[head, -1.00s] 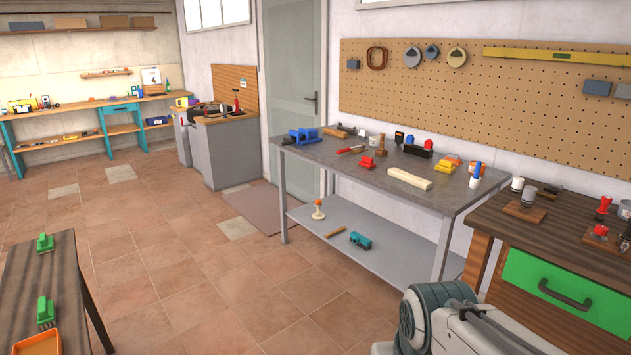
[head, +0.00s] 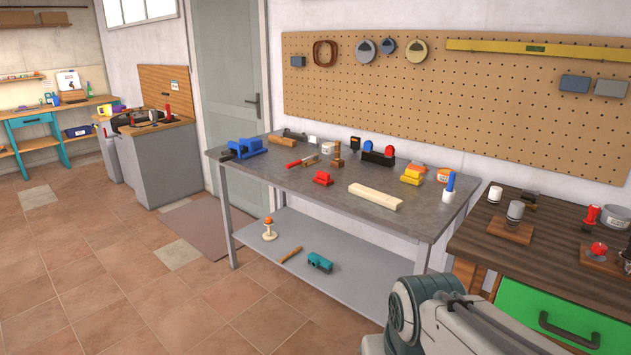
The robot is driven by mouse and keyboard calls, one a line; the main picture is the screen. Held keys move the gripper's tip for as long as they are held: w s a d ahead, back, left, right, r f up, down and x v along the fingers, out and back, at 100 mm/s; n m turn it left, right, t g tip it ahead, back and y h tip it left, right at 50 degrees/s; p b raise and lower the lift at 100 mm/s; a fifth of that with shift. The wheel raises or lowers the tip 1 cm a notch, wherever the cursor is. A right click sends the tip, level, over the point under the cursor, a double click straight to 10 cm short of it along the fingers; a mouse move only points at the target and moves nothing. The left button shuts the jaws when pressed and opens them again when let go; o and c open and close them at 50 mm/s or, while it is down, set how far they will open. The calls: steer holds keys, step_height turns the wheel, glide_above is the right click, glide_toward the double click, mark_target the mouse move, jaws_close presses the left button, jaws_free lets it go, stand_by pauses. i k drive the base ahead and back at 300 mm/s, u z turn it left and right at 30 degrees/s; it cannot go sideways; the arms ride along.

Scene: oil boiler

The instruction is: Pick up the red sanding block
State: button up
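A small red block (head: 322,178), which looks like the red sanding block, lies on the grey metal workbench (head: 285,184) near the middle of its front half. It sits left of a pale wooden bar and apart from it. My arm shows at the bottom right, well short of the bench top. My gripper is not in the picture.
On the bench are a blue vise (head: 245,148), a red-handled tool (head: 302,160), a pale wooden bar (head: 375,196), a yellow block (head: 412,177) and a blue-capped item (head: 449,187). A wooden cabinet (head: 470,240) stands close on the right. Tiled floor is clear at left.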

mark_target(322, 179)
steer(key=u, duration=0.1)
steer(key=i, duration=0.35)
steer(key=u, duration=0.65)
steer(key=i, duration=1.6)
steer(key=z, duration=0.7)
steer(key=i, duration=1.25)
steer(key=z, duration=0.95)
